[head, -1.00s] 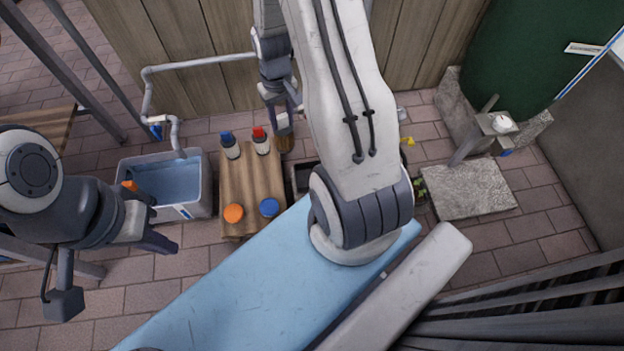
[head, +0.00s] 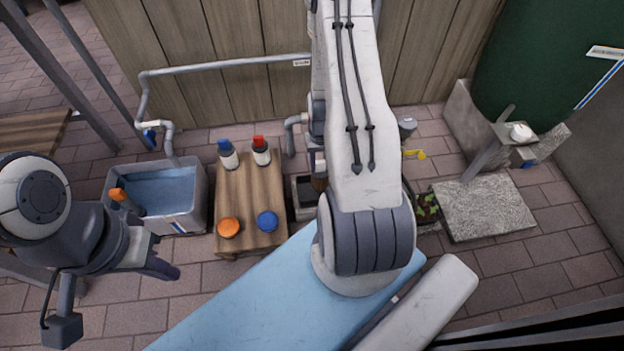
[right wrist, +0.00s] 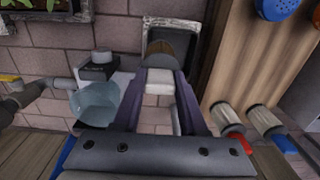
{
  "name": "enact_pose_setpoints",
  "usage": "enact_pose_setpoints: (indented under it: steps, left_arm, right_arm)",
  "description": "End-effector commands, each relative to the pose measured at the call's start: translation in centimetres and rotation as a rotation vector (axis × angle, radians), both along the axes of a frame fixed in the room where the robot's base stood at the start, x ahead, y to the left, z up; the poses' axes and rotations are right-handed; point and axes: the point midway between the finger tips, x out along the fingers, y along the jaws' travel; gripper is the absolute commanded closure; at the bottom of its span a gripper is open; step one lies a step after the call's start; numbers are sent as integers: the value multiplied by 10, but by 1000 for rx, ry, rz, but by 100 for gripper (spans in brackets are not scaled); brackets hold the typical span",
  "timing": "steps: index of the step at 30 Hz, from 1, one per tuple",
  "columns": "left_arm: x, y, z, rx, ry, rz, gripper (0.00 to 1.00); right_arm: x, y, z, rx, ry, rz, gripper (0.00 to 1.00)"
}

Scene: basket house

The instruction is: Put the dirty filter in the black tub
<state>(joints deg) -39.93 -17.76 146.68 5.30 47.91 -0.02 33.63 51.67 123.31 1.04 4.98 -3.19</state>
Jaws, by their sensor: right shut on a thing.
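The dirty filter (right wrist: 162,58), brown at its far end with a pale band, is clamped between the fingers of my right gripper (right wrist: 160,80). In the head view the brown end of the filter (head: 320,184) shows at the edge of my right arm, over or beside the black tub. The black tub (head: 303,213) is a small dark box with a pale rim, right of the wooden table and partly hidden by my arm. Its rim (right wrist: 203,35) shows beyond the filter in the wrist view. My left gripper (head: 160,265) hangs empty at the left; its opening is unclear.
The wooden table (head: 240,195) holds two filters with blue and red caps (head: 260,151) and orange and blue discs (head: 267,222). A grey water bin (head: 185,220) stands left. A pipe (head: 230,64) runs behind. A stone slab (head: 485,208) lies right.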

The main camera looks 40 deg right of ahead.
Motion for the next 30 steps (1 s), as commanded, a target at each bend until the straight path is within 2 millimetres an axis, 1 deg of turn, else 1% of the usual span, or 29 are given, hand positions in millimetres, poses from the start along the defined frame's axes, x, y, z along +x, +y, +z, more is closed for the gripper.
enact_pose_setpoints:
  steps: [1,6,8,10,15,17,24,29,30]
  left_arm:
    - [0,0,-10,0,0,0,100]
    - [0,0,-15,0,0,0,100]
    - [0,0,-17,0,0,0,100]
    - [0,0,-22,0,0,0,100]
    - [0,0,-43,0,0,0,100]
    - [0,0,-47,0,0,0,100]
    - [0,0,-44,0,0,0,100]
    - [0,0,-46,0,0,0,100]
    - [0,0,-45,0,0,0,100]
  right_arm:
    - [7,6,-10,-1,-1,5,100]
    - [18,16,-15,1,1,1,100]
    - [19,16,-18,1,1,1,100]
    - [19,16,-24,1,2,0,100]
    - [19,16,-50,1,1,0,100]
    - [19,16,-56,0,0,0,100]
    - [19,15,-54,-1,-1,-1,100]
    - [18,15,-58,0,0,-1,100]
    - [19,15,-57,0,0,-1,47]
